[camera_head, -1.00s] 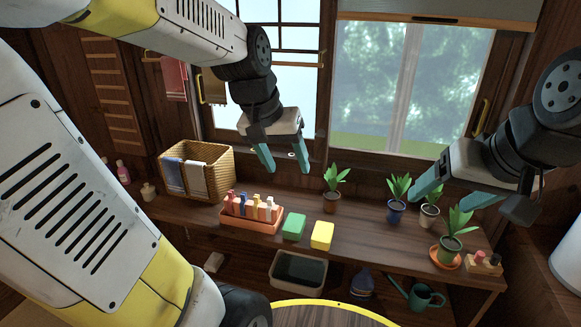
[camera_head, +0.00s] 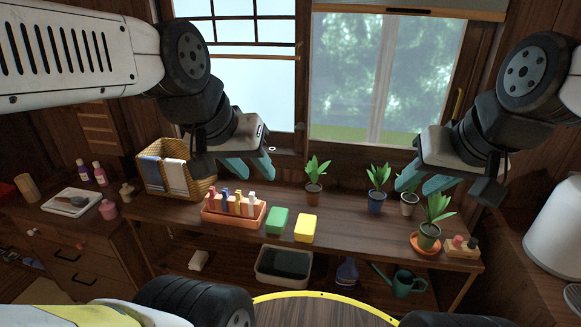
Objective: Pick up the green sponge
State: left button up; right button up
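My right gripper (camera_head: 420,182) is open and empty, above the right part of the bench by the potted plants. Nothing hides the green sponge.
A wicker basket (camera_head: 190,190) with towels is further left. Potted plants (camera_head: 376,190) stand to the right. The bench top (camera_head: 345,228) is clear right of the yellow sponge.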

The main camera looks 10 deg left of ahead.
aim_at(276, 223)
jog(key=l+u, duration=0.15)
jog(key=u, duration=1.3)
jog(key=k+l+u, duration=0.2)
jog(key=k+l, duration=0.3)
jog(key=l, duration=0.15)
